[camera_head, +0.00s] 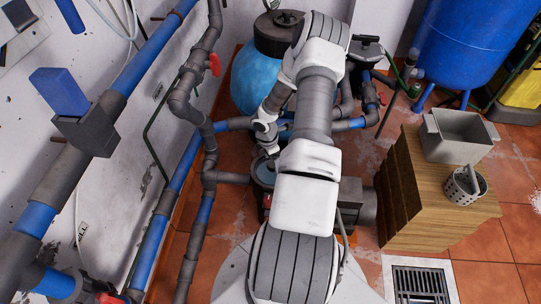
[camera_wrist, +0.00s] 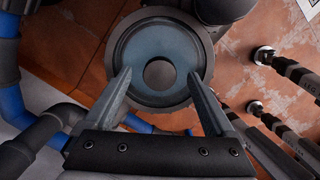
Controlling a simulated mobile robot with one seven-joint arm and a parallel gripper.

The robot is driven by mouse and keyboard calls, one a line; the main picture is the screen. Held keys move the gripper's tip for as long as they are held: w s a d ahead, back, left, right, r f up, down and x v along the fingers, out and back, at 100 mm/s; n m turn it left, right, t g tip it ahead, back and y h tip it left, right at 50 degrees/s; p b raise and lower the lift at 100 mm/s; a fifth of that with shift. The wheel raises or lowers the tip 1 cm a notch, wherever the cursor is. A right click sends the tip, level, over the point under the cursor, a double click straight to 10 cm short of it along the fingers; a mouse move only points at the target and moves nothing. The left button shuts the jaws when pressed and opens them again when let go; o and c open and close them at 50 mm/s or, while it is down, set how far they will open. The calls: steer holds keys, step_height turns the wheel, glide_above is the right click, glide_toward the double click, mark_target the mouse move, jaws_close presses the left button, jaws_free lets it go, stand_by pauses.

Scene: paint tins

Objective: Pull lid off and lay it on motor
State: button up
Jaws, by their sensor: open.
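A round lid (camera_wrist: 139,52) with a translucent blue-grey face, a dark rim and a grey round centre fills the upper middle of the wrist view. In the head view the lid (camera_head: 263,172) shows only partly, beside my arm. My gripper (camera_wrist: 159,74) is open, its two fingers spread on either side of the lid's centre. In the head view my gripper (camera_head: 270,152) is just above the lid. The grey motor (camera_head: 352,200) sits right of the lid, partly hidden by my arm.
Grey and blue pipes (camera_head: 207,130) run along the left wall. A blue tank with a dark top (camera_head: 277,35) stands behind. A wooden cabinet (camera_head: 420,205) with a grey tray (camera_head: 460,150) and a perforated cup (camera_head: 462,188) stands right. A floor drain (camera_head: 420,284) lies in front.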

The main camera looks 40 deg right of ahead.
steer(key=shift+d+f, duration=0.15)
steer(key=shift+f, duration=0.9)
jaws_close()
